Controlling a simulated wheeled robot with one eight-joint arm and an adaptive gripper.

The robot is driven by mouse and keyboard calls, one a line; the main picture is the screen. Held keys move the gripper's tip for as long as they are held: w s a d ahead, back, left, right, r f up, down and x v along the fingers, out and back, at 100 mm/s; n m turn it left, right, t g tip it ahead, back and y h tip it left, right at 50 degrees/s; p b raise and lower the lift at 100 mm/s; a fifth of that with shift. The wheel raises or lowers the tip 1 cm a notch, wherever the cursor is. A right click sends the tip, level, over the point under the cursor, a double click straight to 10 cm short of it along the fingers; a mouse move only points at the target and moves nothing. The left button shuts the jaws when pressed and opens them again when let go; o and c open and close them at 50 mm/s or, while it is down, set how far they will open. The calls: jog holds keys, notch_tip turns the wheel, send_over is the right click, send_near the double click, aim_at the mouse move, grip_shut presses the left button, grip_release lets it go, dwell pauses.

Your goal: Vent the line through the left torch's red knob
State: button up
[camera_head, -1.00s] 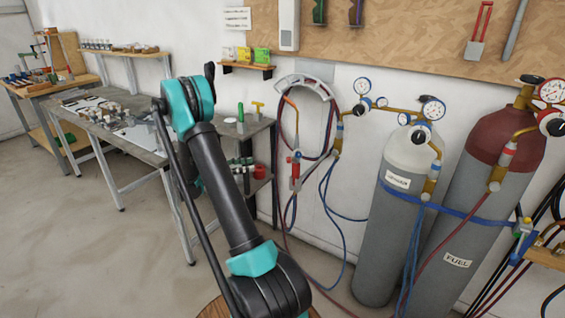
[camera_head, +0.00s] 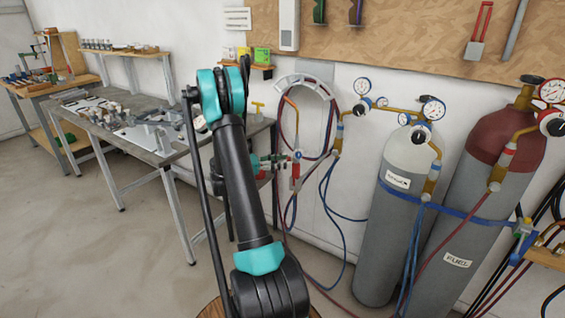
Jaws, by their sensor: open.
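The left torch (camera_head: 295,172) hangs upright on the wall beside the hose holder, with red and blue fittings on its body. My gripper (camera_head: 282,160) shows small and partly hidden behind my arm, pointing right at the torch at knob height. It is open around or just beside the knob; I cannot tell whether it touches.
A grey cylinder (camera_head: 390,235) and a red-topped fuel cylinder (camera_head: 475,220) with gauges stand at the right. Red and blue hoses (camera_head: 335,235) hang below the torches. A workbench (camera_head: 150,150) stands left of my arm. The floor at left is clear.

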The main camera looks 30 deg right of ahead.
grip_shut()
dwell(0.5)
jog(key=m, duration=1.7)
jog(key=shift+r+m, duration=0.1)
jog(key=shift+m, duration=0.3)
dwell(0.4)
